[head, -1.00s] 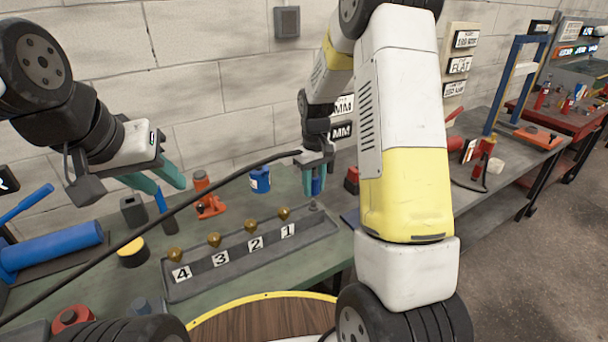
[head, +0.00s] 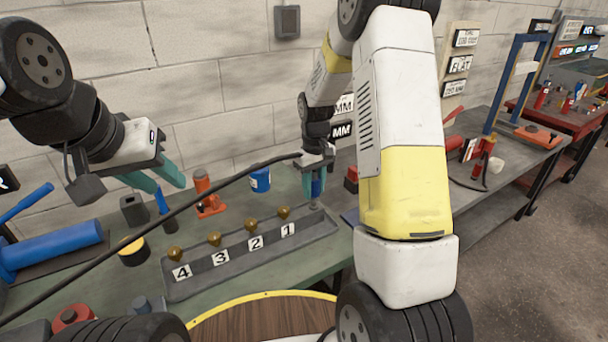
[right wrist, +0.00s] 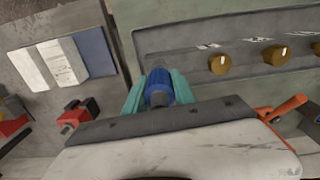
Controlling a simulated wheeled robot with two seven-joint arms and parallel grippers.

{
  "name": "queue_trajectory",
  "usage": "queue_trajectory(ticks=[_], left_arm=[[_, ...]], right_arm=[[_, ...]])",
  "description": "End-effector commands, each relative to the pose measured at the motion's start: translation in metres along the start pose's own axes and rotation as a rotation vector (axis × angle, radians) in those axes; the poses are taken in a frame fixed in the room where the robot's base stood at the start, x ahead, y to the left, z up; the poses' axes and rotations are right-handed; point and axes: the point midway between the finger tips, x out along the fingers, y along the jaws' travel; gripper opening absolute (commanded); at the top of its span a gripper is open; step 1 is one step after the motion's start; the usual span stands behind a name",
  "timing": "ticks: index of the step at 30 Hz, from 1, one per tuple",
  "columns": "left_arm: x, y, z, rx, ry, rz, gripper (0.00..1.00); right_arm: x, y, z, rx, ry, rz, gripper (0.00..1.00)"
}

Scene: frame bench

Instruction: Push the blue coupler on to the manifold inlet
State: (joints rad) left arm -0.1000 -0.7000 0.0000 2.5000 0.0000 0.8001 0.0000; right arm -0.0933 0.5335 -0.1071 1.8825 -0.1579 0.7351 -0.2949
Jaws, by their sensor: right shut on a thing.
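The blue coupler (head: 316,187) is held between the teal fingers of my right gripper (head: 314,188), which is shut on it. In the right wrist view the coupler (right wrist: 158,88) shows between the fingertips. The grey manifold (head: 255,255) lies on the bench with brass knobs and plates numbered 4 to 1. The coupler is upright at the manifold's right end, just above or on the inlet (head: 316,206); I cannot tell whether it is seated. A black hose (head: 190,202) runs left from the right gripper. My left gripper (head: 163,181) is open and empty, above the bench at left.
A blue tin (head: 260,178) and an orange bottle jack (head: 206,196) stand behind the manifold. A yellow-and-black roll (head: 131,250) and a blue cylinder (head: 52,250) are at left. A red item (head: 352,179) stands right of the right gripper.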

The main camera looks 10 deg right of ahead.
Motion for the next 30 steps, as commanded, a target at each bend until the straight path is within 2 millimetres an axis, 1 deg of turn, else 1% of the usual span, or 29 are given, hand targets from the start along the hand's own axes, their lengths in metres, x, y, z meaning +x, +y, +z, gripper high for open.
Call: queue_trajectory(ticks=[30], left_arm=[[0.0, 0.0, 0.0, 0.0, 0.0, 0.0, 0.36]], right_arm=[[0.025, 0.0, 0.0, 0.0, 0.0, 0.0, 0.0]])
